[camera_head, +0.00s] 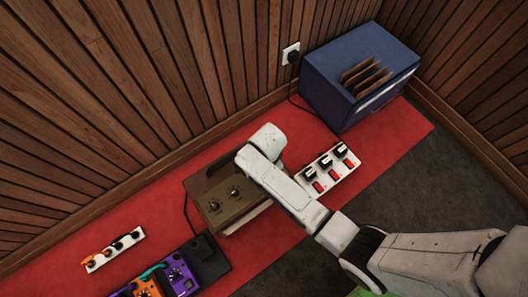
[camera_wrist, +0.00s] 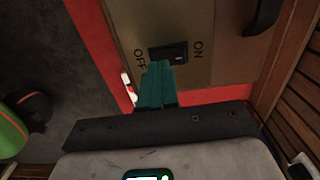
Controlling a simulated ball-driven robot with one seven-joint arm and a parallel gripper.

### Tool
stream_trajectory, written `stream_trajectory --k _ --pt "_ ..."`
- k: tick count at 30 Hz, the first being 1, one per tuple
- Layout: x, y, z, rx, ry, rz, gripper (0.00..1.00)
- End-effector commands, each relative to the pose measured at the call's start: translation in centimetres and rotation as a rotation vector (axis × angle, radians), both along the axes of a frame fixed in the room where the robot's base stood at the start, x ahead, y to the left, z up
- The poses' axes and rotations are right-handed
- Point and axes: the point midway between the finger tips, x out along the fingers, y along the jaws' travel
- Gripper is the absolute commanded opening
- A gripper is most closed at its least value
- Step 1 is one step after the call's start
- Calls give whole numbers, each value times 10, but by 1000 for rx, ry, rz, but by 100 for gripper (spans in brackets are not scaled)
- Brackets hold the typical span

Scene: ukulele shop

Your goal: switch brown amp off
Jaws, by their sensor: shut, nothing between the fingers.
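In the wrist view, a tan panel of the amp (camera_wrist: 225,25) carries a black rocker switch (camera_wrist: 168,52) between the words OFF, at left, and ON, at right. Which way the rocker is tipped I cannot tell. My gripper (camera_wrist: 157,68) has teal fingers, shut and empty, with their tips just below the switch in the picture, toward the OFF side. Whether they touch it is unclear. In the head view my arm covers part of the amp and the fingers are hidden.
A white strip with black plugs and red switches (camera_head: 328,172) lies right of the amp. A blue box (camera_head: 355,75) stands beyond it. A wooden wall (camera_head: 120,90) runs behind.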

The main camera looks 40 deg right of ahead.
Motion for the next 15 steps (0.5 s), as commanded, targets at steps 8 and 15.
stream_trajectory --k 8,15 --pt "0 0 22 0 0 0 0" --pt "0 0 37 0 1 0 0"
